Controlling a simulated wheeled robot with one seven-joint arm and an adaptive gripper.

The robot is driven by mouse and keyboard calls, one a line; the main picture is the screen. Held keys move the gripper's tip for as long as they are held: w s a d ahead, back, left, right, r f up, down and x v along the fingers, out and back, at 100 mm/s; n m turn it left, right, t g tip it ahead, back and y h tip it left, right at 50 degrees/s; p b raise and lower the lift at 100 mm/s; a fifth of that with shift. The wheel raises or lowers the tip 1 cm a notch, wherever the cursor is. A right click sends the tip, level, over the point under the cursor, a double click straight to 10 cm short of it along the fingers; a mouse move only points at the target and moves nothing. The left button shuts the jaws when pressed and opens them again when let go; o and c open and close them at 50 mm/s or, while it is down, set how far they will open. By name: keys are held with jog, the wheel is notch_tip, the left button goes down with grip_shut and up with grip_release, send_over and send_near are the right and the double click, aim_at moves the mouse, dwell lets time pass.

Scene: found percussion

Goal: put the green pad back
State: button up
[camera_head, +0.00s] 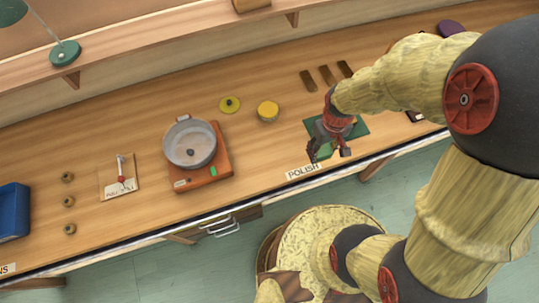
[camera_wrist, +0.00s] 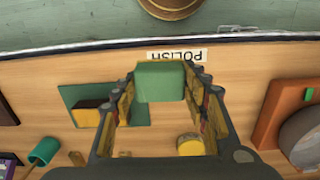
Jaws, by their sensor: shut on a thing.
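My gripper (camera_wrist: 167,85) is shut on a green pad (camera_wrist: 160,80), a block held between the two fingertips. In the head view my gripper (camera_head: 329,152) hangs near the front of the bench, just behind the POLISH label (camera_head: 302,171), and the pad is mostly hidden by the fingers. A flat green mat (camera_head: 360,128) lies beneath and behind the gripper, partly hidden by it. In the wrist view the mat (camera_wrist: 78,93) shows left of the pad, with a dark and yellow block (camera_wrist: 88,113) on it. I cannot tell the pad's height above the bench.
An orange scale (camera_head: 209,178) carrying a metal pan (camera_head: 190,143) stands to the left. A yellow round tin (camera_head: 268,110) and a yellow disc (camera_head: 231,104) lie behind. Dark bars (camera_head: 326,75) lie at the back. Bare wood lies between scale and mat.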

send_over(280, 155)
jog(key=s+d, duration=0.2)
jog(key=d, duration=0.2)
notch_tip(280, 155, down, 5)
jog(key=a+f, duration=0.1)
jog(key=w+a+f, duration=0.1)
jog(key=a+f, duration=0.1)
jog(key=shift+w+f+b, duration=0.15)
jog(key=shift+f+b, duration=0.15)
jog(key=shift+b, duration=0.05)
jog(key=shift+w+a+f, duration=0.25)
jog(key=shift+a+f, duration=0.15)
jog(key=shift+f, duration=1.8)
jog(key=shift+f, duration=0.1)
jog(key=o, duration=0.6)
jog(key=shift+f, duration=0.1)
jog(key=o, duration=0.4)
jog(key=shift+o, duration=0.5)
